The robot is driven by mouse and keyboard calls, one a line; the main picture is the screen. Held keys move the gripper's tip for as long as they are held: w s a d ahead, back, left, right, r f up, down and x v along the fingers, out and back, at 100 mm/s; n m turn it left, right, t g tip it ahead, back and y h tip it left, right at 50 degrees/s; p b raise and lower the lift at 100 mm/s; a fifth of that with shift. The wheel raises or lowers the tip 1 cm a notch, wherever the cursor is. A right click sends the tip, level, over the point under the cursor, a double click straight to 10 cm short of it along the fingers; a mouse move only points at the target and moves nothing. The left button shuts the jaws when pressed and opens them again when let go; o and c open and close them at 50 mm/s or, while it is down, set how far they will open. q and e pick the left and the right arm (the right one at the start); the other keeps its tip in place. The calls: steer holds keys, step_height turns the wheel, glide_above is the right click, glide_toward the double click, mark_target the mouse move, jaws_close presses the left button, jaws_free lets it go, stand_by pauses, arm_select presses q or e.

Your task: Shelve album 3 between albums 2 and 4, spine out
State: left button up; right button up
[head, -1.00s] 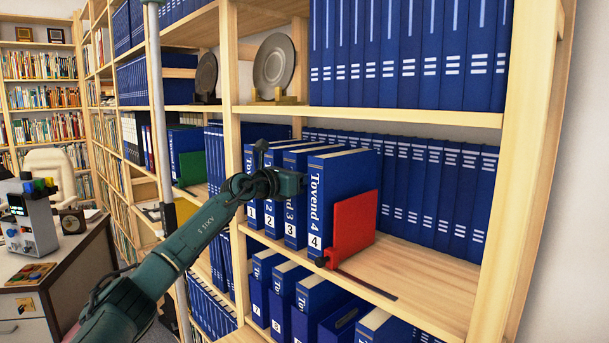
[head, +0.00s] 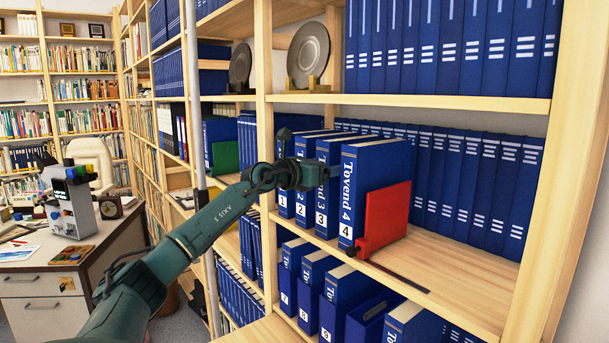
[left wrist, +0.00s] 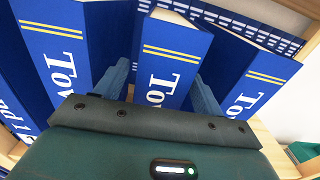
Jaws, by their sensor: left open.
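Album 3 (head: 322,205) stands upright on the middle shelf, spine out, between album 2 (head: 301,205) and album 4 (head: 357,190). Album 1 (head: 284,200) is left of album 2. My left gripper (head: 325,176) is at the upper part of album 3's spine and hides part of its title. In the left wrist view, its open fingers (left wrist: 158,92) lie on either side of the middle album's spine (left wrist: 165,60), with gaps showing. Neighbouring albums stand to the left (left wrist: 62,45) and right (left wrist: 245,85). My right gripper is not in view.
A red bookend (head: 385,215) stands against album 4, with bare shelf (head: 450,262) to its right. A row of blue volumes (head: 470,190) lines the shelf's back. More numbered albums (head: 310,285) stand below. A pale upright post (head: 193,110) is left of the gripper.

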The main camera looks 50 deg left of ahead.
arm_select(q)
steer(key=s+b, duration=1)
steer(key=b, duration=0.2)
steer(key=shift+a+b, duration=0.35)
steer(key=shift+a, duration=0.1)
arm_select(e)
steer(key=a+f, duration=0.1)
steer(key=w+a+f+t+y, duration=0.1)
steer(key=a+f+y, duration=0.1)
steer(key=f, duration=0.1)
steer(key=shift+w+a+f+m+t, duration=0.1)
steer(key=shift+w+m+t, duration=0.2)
arm_select(q)
steer(key=shift+s+r, duration=0.1)
